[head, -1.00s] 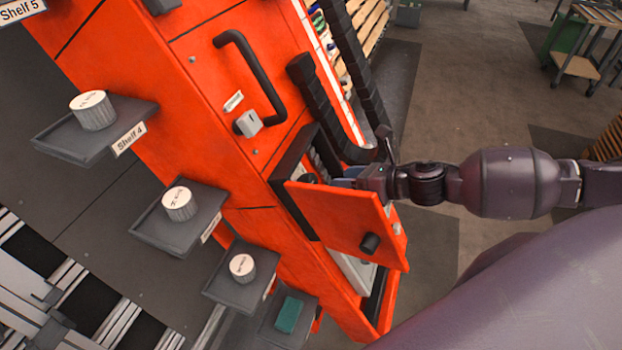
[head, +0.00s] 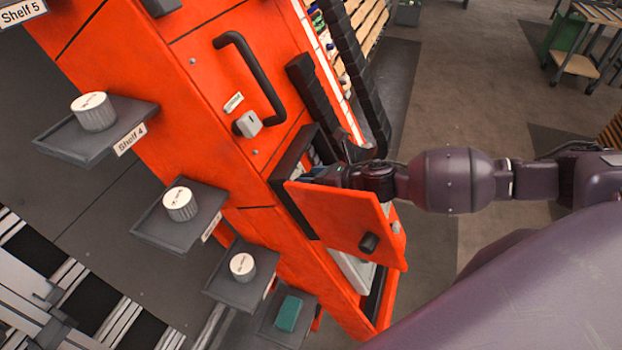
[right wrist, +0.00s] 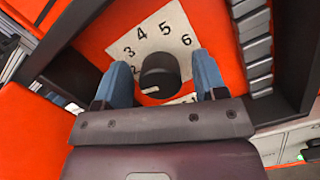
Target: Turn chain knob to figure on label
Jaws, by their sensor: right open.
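The black round knob (right wrist: 160,70) shows in the right wrist view inside the orange recess. A short white mark is on its near, lower-left side. Behind it is a white dial plate (right wrist: 165,33) with the figures 3, 4, 5 and 6 readable; a 2 is partly covered. My right gripper (right wrist: 160,62) is open, with one blue finger on each side of the knob; I cannot tell whether they touch it. In the head view, the orange door (head: 345,220) stands open and hides most of this gripper and the knob. My left gripper is not in view.
Several grey shelves carry white round knobs, such as the Shelf 4 knob (head: 93,112). A green block (head: 288,313) lies on the lowest shelf. A black handle (head: 250,75) and black cable chains (head: 318,105) are on and beside the orange cabinet. Open floor lies right.

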